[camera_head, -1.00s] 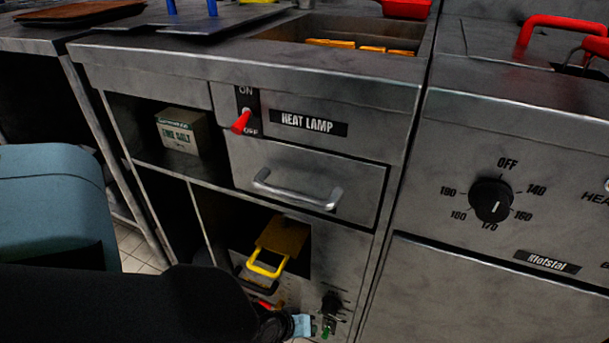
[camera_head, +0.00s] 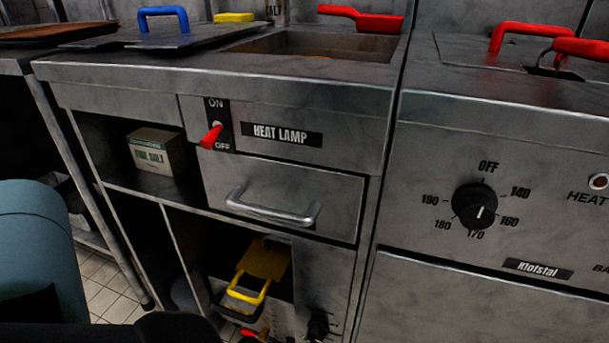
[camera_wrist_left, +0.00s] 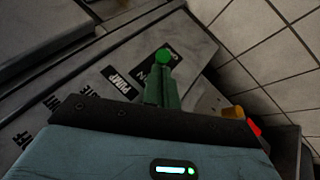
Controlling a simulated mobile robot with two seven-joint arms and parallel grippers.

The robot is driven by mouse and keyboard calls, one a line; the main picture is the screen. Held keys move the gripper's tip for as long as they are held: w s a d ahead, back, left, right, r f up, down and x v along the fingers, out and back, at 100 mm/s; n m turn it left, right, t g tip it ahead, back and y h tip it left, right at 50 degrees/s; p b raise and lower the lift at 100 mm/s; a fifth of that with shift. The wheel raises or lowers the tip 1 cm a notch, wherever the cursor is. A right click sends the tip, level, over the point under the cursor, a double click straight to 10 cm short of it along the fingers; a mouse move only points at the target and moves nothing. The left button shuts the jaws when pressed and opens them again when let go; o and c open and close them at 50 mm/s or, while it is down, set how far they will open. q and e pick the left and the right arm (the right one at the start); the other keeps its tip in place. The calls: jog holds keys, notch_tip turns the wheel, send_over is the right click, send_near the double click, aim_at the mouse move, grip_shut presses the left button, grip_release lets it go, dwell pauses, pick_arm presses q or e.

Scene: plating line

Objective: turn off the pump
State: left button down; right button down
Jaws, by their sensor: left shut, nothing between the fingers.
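The pump switch's green round-headed lever (camera_wrist_left: 163,55) shows in the left wrist view, beside a dark plate partly reading ON. The black PUMP label (camera_wrist_left: 121,82) is just to its left. My left gripper (camera_wrist_left: 160,82) is shut and empty, its narrow fingers close below the green head in the picture. Whether they touch the lever, and which way the lever is set, I cannot tell. In the head view the green lever and my left gripper's fingers are below the frame. My right gripper is not in view.
A red heat lamp switch (camera_head: 211,137) and a drawer handle (camera_head: 270,211) are on the cabinet front. A yellow-handled item (camera_head: 248,289) sits in the lower opening, near a black knob (camera_head: 318,325). A fryer dial (camera_head: 474,207) is at right. Tiled floor (camera_wrist_left: 262,55) lies beside the cabinet.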

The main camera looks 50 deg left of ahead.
pick_arm(q)
jog(key=shift+s+d+f+t, duration=0.15)
jog(key=shift+s+f+t, duration=0.05)
jog(key=shift+f+t, duration=0.1)
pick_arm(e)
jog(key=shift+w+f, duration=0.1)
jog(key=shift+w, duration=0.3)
pick_arm(q)
jog(key=shift+s+d+f+m+t+y, duration=0.3)
jog(key=shift+s+f+t+y, duration=0.1)
jog(key=shift+f+t, duration=0.25)
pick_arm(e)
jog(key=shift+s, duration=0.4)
pick_arm(q)
jog(key=shift+r, duration=0.15)
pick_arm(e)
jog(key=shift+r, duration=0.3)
